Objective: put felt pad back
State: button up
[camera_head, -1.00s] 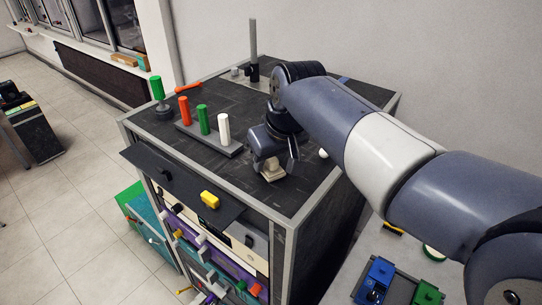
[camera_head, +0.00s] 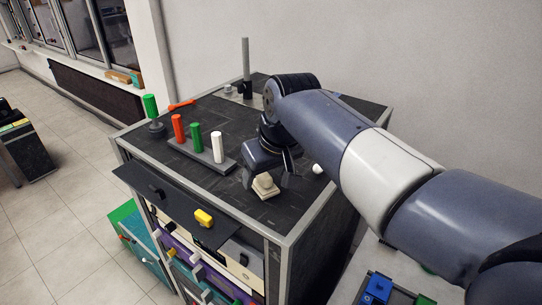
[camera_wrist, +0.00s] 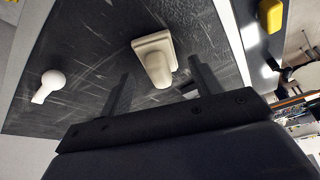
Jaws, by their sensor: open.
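A beige block with a squarish base and a raised grip (camera_head: 265,187), which looks like the felt pad, sits on the dark cabinet top near its front right edge. In the wrist view the beige block (camera_wrist: 156,58) lies beyond the fingertips, its raised grip toward my gripper. My gripper (camera_head: 268,168) is open and empty just above and behind the block. In the wrist view my gripper's two fingers (camera_wrist: 160,82) stand wide apart on either side of the grip's near end, with no visible contact.
A rack (camera_head: 205,155) with red, green and white pegs stands left of my gripper. A round white knob (camera_head: 317,169) lies to the right. A yellow block (camera_head: 204,217) sits on the open front flap (camera_head: 165,200). A post (camera_head: 246,65) rises at the back.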

jog(key=v, duration=1.1)
jog(key=shift+d+f, duration=0.1)
jog(key=shift+c, duration=0.5)
